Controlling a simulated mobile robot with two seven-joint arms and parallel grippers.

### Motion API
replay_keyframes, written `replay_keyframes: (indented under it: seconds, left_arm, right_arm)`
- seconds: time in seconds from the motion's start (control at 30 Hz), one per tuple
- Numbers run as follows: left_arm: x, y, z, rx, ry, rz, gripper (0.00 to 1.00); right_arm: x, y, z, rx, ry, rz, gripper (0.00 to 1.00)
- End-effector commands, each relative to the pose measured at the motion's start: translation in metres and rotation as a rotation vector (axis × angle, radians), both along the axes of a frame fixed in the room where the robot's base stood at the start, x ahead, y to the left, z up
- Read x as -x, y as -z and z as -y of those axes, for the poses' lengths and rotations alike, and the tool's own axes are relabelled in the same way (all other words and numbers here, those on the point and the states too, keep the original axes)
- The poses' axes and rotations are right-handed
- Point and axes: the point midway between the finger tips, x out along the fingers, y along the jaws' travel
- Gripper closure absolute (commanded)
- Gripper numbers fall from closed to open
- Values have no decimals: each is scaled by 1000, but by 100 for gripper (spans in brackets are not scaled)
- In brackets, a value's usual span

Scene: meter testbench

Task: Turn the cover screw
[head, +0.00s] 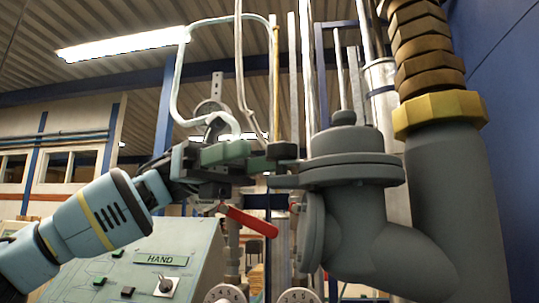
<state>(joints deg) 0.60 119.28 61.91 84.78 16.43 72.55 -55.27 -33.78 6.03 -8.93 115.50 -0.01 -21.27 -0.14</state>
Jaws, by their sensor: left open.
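A dark grey cast body (345,205) stands right of centre, with a round flanged cover (350,165) and a small knob (343,117) on top. I cannot clearly make out which part is the cover screw. My left gripper (284,165) comes in from the left, its dark and green fingers pointing right. It is open, and its tips are close to the left edge of the cover's flange. I cannot tell whether they touch it. Nothing shows between the fingers. My right gripper is not in view.
A red lever (250,221) is just below my left gripper. A control panel (150,260) marked HAND stands lower left. Several vertical pipes rise behind. A large pipe with a yellow nut (438,112) stands close on the right. Two round dials (298,295) show at the bottom edge.

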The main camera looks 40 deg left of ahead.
Motion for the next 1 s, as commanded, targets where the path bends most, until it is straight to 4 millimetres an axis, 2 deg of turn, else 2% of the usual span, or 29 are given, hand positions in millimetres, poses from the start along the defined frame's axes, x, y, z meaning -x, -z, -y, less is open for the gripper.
replay_keyframes:
  seconds: [0.2, 0.33, 0.77, 1.0]
  left_arm:
    - [-3, 0, -34, 1, -1, 0, 47]
    - [-4, 0, -45, 0, 0, 0, 47]
    - [-2, 0, -49, -2, -4, 0, 47]
    - [16, -6, -48, -48, -151, -13, 47]
  right_arm:
    - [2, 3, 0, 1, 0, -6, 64]
    - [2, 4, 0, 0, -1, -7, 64]
    - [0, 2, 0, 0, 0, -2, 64]
    - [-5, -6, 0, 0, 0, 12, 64]
